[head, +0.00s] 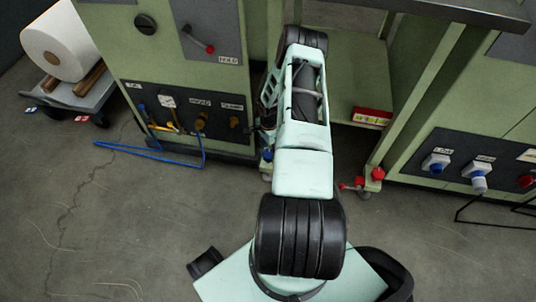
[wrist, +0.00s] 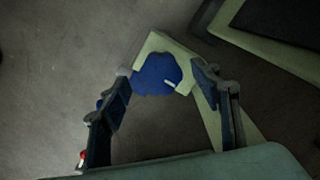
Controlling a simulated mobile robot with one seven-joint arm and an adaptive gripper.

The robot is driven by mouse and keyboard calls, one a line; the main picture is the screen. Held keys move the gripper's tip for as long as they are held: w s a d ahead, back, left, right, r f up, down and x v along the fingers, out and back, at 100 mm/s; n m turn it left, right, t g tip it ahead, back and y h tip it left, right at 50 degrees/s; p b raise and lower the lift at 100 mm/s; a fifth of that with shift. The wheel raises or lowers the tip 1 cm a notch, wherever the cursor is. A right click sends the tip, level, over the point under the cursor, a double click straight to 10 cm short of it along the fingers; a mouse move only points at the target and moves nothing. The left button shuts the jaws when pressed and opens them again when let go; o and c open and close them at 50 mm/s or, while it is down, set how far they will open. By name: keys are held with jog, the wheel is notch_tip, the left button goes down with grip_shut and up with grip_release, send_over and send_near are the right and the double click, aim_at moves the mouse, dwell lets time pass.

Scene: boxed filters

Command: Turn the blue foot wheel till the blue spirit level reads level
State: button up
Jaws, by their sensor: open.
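The blue foot wheel (wrist: 157,75) shows in the wrist view as a dark blue knob with a small white mark, against a pale green leg part (wrist: 160,42). My gripper (wrist: 165,78) is open, one finger on each side of the wheel. The left fingertip is close to its edge; I cannot tell whether it touches. A gap shows at the right finger. In the head view, a small blue part (head: 267,155) shows low beside my arm; I cannot tell whether it is the wheel or the level. No spirit level reading can be made out.
A red foot part (head: 378,173) is at the right table leg. A red box (head: 372,117) lies on the green shelf (head: 345,65). Green cabinets (head: 180,65) stand left and right. A blue hose (head: 150,157) lies on the left floor. The front floor is clear.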

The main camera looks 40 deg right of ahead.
jog(key=shift+f, duration=0.85)
jog(key=shift+c, duration=0.4)
jog(key=c, duration=1.1)
